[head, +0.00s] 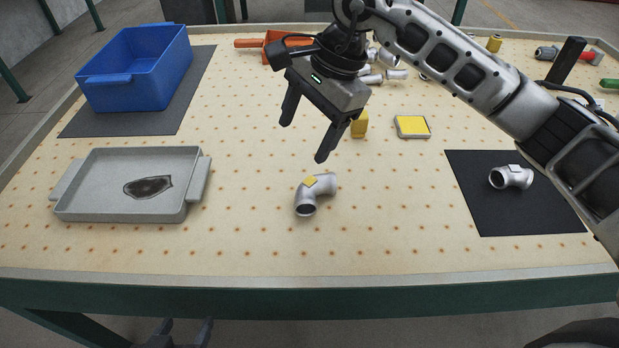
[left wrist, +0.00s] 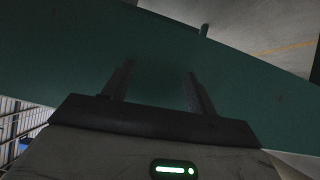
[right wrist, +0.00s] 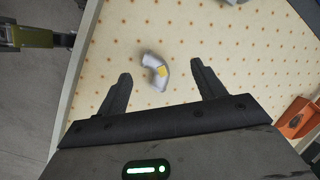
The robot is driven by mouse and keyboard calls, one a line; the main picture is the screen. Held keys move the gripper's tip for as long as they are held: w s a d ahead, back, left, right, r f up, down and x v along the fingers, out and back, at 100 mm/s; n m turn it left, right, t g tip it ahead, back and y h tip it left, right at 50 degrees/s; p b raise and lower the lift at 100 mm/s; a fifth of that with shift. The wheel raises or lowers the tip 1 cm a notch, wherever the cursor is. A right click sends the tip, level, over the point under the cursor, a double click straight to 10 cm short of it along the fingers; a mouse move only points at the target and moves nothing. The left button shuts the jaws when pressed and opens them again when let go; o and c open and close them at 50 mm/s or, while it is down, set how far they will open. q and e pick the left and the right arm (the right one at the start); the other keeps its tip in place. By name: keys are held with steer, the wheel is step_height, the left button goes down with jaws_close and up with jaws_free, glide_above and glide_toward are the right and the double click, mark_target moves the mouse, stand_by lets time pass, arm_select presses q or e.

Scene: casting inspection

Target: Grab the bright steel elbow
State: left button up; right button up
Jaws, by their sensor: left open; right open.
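A bright steel elbow (head: 328,184) with a yellow sticker lies on the dotted tabletop (head: 260,230), near the middle front. My right gripper (head: 303,140) is open and empty, above and behind the elbow in the head view. In the right wrist view the elbow (right wrist: 152,61) shows between and beyond the open fingertips (right wrist: 161,72), apart from them. My left gripper (head: 183,334) is low, in front of the table's front edge; in the left wrist view its open fingers (left wrist: 160,72) face the green table frame (left wrist: 70,75).
A grey tray (head: 110,209) with a dark patch sits at left, and a blue bin (head: 140,80) behind it. A second steel fitting (head: 511,177) lies on a black mat (head: 480,215) at right. Space around the elbow is clear.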

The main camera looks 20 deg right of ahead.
steer(key=w+d+h, duration=0.2)
steer(key=d, duration=0.2)
glide_above(313, 182)
steer(key=f, duration=0.5)
steer(key=f+p, duration=0.1)
steer(key=f, duration=0.2)
steer(key=shift+s+d+f, duration=0.15)
steer(key=shift+d+f, duration=0.2)
steer(key=shift+d, duration=0.05)
steer(key=shift+a+f+p, duration=0.2)
steer(key=shift+f+p, duration=0.05)
steer(key=shift+f, duration=1.35)
steer(key=shift+a+f+p, duration=0.15)
steer(key=shift+f+p, duration=0.1)
steer(key=shift+f, duration=1.3)
steer(key=shift+r, duration=0.1)
steer(key=c, duration=1.5)
